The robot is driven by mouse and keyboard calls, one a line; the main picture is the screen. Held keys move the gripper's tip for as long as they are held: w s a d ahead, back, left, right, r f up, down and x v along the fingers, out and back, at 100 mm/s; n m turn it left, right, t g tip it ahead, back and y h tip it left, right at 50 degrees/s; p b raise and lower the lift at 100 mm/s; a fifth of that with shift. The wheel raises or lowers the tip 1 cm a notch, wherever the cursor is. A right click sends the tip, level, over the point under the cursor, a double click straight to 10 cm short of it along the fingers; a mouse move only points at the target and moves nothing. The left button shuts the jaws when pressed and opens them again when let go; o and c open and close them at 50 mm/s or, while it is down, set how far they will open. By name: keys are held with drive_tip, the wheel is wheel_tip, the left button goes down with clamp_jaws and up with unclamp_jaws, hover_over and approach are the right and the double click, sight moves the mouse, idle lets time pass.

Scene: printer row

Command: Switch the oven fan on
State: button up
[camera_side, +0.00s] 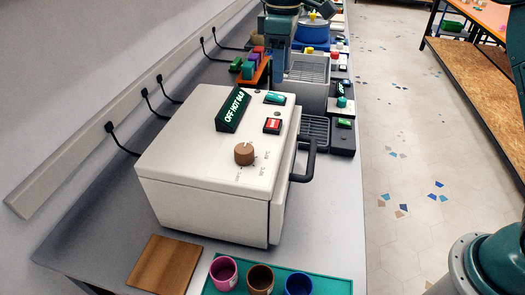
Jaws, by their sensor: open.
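A white box-shaped oven (190,165) with a dark handle (309,160) on its right side stands on the grey bench. On its top are a green-lit display (232,109) with text that seems to start "OFF HOT", a brown knob (244,153) with temperature marks, a teal rocker switch (274,98) and a red rocker switch (272,125). Labels beside the rockers are too small to read, so I cannot tell which is the fan's. My gripper (279,78) points down just beyond the oven's far edge, apart from both switches. It is open; its fingertips are hard to make out.
Beyond the oven stand a grey ribbed machine (308,75), a rack of coloured blocks (254,69) and a blue pot (312,33). In front lie a wooden board (163,264) and a teal tray (331,285) with three cups. Cables run along the wall at left.

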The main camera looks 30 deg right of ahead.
sight(279, 97)
drive_tip(key=shift+f, duration=2.9)
clamp_jaws()
